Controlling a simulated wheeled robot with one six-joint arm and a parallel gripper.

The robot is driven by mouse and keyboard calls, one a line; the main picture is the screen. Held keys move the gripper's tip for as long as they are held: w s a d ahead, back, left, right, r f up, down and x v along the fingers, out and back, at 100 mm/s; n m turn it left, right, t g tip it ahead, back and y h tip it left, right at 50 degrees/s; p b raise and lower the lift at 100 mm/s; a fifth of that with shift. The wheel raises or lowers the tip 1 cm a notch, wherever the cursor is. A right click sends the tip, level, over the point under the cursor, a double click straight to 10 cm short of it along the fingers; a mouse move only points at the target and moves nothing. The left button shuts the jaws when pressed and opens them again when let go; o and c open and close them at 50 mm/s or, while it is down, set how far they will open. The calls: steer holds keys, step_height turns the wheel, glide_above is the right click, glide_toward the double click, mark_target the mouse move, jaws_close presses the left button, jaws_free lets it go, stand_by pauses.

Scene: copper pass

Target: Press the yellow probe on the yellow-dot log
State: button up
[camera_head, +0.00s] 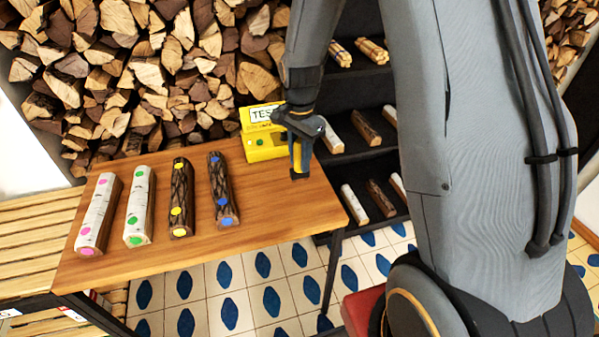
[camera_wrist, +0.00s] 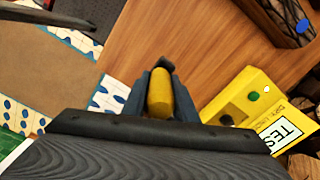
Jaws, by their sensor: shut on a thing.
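My gripper (camera_head: 300,148) is shut on the yellow probe (camera_head: 298,156), which points down over the right end of the wooden table. In the wrist view the yellow probe (camera_wrist: 160,93) sits between the two dark fingers. The yellow-dot log (camera_head: 181,197) lies on the table with dark bark and yellow dots on its top and near end. It is the third log from the left, well to the left of my gripper, and nothing touches it. The wrist view does not show it.
On the table (camera_head: 270,205) lie a pink-dot log (camera_head: 97,213), a green-dot log (camera_head: 139,205) and a blue-dot log (camera_head: 222,189). A yellow TEST box (camera_head: 260,146) stands just left of my gripper. A dark shelf (camera_head: 355,150) with logs stands behind.

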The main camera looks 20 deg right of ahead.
step_height(320, 180, up, 2)
steer(key=w+a+r+n+p, duration=0.1)
steer(key=w+a+n, duration=0.2)
steer(key=a, duration=0.9)
steer(key=w+a+r+n, duration=0.2)
steer(key=a+n, duration=0.1)
steer(key=a, duration=0.8)
steer(key=w+a+r+n+p, duration=0.1)
steer(key=w+a+n, duration=0.2)
steer(key=a, duration=0.9)
steer(key=shift+f+b, duration=1.8)
steer(key=shift+f, duration=1.1)
steer(key=shift+f, duration=0.6)
steer(key=shift+r, duration=0.15)
step_height(320, 180, up, 7)
steer(key=p, duration=0.3)
